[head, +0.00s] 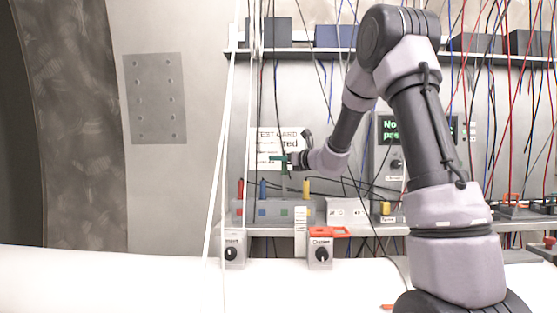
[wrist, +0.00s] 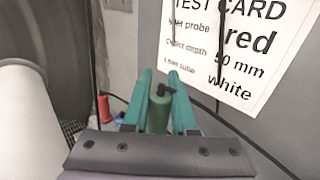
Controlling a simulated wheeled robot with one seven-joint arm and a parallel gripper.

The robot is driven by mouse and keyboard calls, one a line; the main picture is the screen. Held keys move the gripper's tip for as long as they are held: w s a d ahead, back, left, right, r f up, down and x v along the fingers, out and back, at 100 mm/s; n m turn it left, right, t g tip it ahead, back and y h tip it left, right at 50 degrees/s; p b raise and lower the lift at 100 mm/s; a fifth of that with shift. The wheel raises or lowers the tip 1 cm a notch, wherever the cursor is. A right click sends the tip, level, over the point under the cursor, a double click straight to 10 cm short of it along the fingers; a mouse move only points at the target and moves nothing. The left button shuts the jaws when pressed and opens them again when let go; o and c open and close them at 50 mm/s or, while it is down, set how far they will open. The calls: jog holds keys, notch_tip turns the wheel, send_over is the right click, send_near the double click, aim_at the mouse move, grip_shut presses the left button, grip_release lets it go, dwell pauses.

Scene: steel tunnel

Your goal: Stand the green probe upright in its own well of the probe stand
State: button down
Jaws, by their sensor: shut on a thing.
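My gripper (head: 284,160) has teal fingers and is shut on the green probe (wrist: 158,113). In the wrist view the probe's dark-capped top shows between the two fingers (wrist: 160,80). In the head view the gripper is above the probe stand (head: 272,213), over the part with a green mark. The held probe is small there, and its lower end is hard to make out. A red probe (head: 240,190), a blue probe (head: 263,188) and a yellow probe (head: 306,187) stand upright in the stand. The red probe also shows in the wrist view (wrist: 104,107).
A test card (head: 268,148) is on the wall behind my gripper. Hanging cables cross the area. Knob boxes (head: 234,250) (head: 320,252) sit on the front of the shelf, and an orange frame (head: 333,231) lies right of the stand. A large white pipe (head: 110,280) runs in front.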

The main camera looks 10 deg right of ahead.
jog(key=shift+f, duration=4.2)
jog(key=c, duration=0.6)
grip_release()
jog(key=shift+c, duration=0.2)
jog(key=v, duration=1)
jog(key=shift+s+d, duration=0.25)
jog(key=shift+s, duration=0.05)
jog(key=shift+f, duration=0.1)
